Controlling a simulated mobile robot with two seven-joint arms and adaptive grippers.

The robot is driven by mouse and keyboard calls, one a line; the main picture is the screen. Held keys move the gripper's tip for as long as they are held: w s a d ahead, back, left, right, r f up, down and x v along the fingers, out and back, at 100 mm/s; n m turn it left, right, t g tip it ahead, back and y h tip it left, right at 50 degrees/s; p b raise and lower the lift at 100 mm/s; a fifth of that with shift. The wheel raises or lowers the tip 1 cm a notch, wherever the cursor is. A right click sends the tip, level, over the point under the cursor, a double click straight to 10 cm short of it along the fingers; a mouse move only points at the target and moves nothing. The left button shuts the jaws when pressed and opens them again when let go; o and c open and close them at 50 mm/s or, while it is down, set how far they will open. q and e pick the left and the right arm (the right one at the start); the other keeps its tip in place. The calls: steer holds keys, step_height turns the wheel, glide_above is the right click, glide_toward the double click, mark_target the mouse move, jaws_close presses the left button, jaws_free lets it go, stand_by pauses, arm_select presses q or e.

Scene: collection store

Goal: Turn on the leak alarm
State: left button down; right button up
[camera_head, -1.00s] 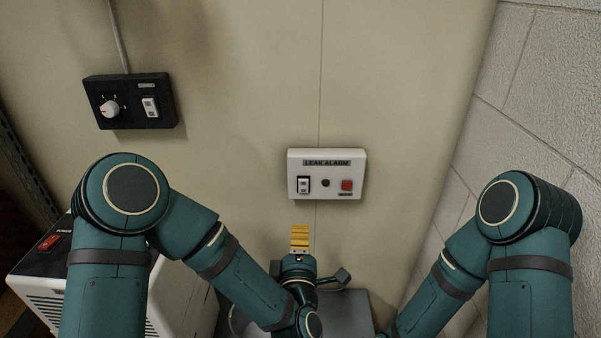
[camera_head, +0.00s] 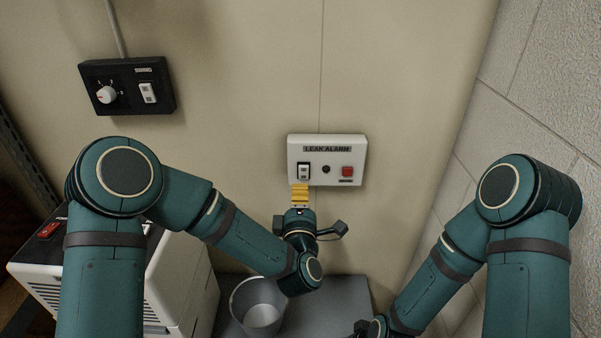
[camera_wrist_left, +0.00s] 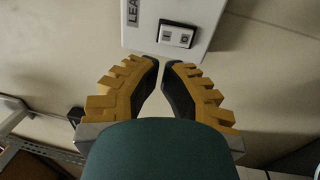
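The leak alarm (camera_head: 327,176) is a white box on the beige wall. It has a black-framed white rocker switch (camera_head: 304,171) on its left, a small dark round spot in the middle and a red square on its right. The switch also shows in the left wrist view (camera_wrist_left: 177,36). My left gripper (camera_head: 299,188) points up at the wall, its yellow fingers just below the switch. In the left wrist view its fingertips are nearly together with nothing between them; contact with the box is unclear. My right gripper is mostly out of frame at the bottom, only a dark part showing (camera_head: 362,328).
A black control panel (camera_head: 127,86) with a knob and a rocker switch is on the wall at left. A white machine (camera_head: 180,290) with a red power switch stands below it. A grey bucket (camera_head: 238,306) stands below my left arm. A block wall rises at right.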

mark_target(301, 167)
arm_select(q)
steer(key=w, duration=0.5)
steer(key=w+r, duration=0.1)
steer(key=w, duration=0.1)
steer(key=shift+w, duration=0.2)
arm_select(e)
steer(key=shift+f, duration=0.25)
